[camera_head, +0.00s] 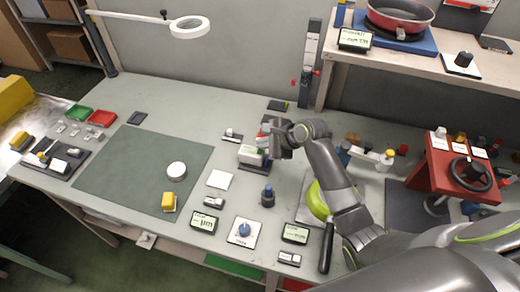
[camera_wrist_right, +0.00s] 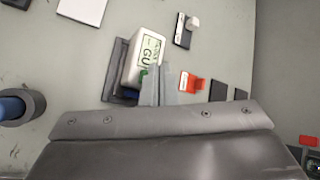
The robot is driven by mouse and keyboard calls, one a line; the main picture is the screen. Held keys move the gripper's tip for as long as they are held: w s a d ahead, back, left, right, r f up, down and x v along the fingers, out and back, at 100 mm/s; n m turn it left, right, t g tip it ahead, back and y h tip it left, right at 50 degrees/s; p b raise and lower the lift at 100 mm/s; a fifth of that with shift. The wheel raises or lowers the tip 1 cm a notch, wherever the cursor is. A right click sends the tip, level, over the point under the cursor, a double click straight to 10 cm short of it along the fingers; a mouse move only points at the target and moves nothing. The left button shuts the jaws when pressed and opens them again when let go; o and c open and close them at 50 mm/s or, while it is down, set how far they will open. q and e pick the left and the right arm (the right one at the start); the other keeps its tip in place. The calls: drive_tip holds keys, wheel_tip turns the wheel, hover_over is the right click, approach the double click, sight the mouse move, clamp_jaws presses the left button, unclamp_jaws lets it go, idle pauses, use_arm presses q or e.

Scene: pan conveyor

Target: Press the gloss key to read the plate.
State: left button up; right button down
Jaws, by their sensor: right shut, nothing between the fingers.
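A white meter with a lit display reading "GU" stands left of centre in the wrist view (camera_wrist_right: 148,55) and near the middle of the bench in the head view (camera_head: 250,155). It rests on a dark flat piece (camera_wrist_right: 115,68). A small green key (camera_wrist_right: 143,76) shows on its near end, partly covered by my fingers. My right gripper (camera_head: 266,144) is shut and empty, with its fingertips (camera_wrist_right: 156,84) at the key end of the meter. I cannot tell whether they touch the key. My left gripper is not in view.
A red tab (camera_wrist_right: 191,82) lies right of the fingers in the wrist view. A dark blue-capped bottle (camera_head: 267,195) and a white square (camera_head: 219,179) stand nearby. The green mat (camera_head: 140,170) has free room. A red stand with a wheel (camera_head: 440,170) is at right.

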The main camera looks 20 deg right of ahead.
drive_tip(key=shift+f, duration=0.25)
drive_tip(key=shift+f, duration=0.6)
idle(0.8)
drive_tip(key=shift+r+p, duration=0.95)
drive_tip(key=shift+p, duration=0.65)
drive_tip(key=shift+r, duration=0.1)
wheel_tip(320, 180, up, 5)
drive_tip(key=p, duration=0.6)
